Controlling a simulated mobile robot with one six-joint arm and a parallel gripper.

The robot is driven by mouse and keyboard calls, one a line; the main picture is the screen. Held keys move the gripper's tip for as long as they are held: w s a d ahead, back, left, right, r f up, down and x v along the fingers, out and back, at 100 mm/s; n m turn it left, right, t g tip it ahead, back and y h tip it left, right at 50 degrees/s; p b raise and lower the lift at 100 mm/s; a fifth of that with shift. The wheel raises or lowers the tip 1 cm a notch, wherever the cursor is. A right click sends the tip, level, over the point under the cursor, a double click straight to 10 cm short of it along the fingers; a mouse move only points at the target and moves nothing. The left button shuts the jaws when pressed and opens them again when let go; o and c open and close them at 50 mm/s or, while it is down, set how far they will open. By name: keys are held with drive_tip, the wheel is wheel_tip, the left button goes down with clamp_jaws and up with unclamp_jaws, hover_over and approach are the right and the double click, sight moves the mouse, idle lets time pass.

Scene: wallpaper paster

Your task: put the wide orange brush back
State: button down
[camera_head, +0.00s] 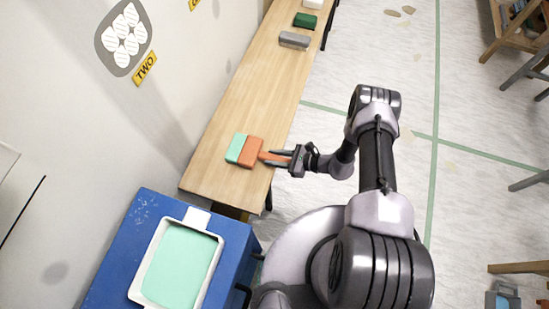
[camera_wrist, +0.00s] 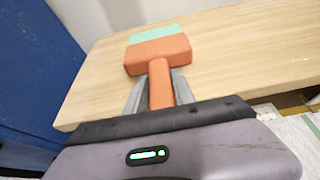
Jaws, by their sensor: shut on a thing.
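The wide orange brush (camera_head: 250,152) has an orange body and handle and a mint-green bristle end. It lies over the near end of the wooden table, bristles toward the wall. In the wrist view the brush (camera_wrist: 160,57) points away from me, with its handle between my fingers. My gripper (camera_head: 276,158) is shut on the orange handle, coming in from the right. The gripper also shows in the wrist view (camera_wrist: 158,92). I cannot tell whether the brush touches the tabletop or is just above it.
The long wooden table (camera_head: 248,97) runs along the wall. A grey block (camera_head: 294,40), a green block (camera_head: 305,20) and a white one (camera_head: 313,4) sit at its far end. A blue cabinet (camera_head: 139,222) bears a white tray (camera_head: 151,262) of mint-green paint. The table's middle is clear.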

drive_tip(key=c, duration=1.1)
unclamp_jaws()
drive_tip(key=shift+o, duration=0.2)
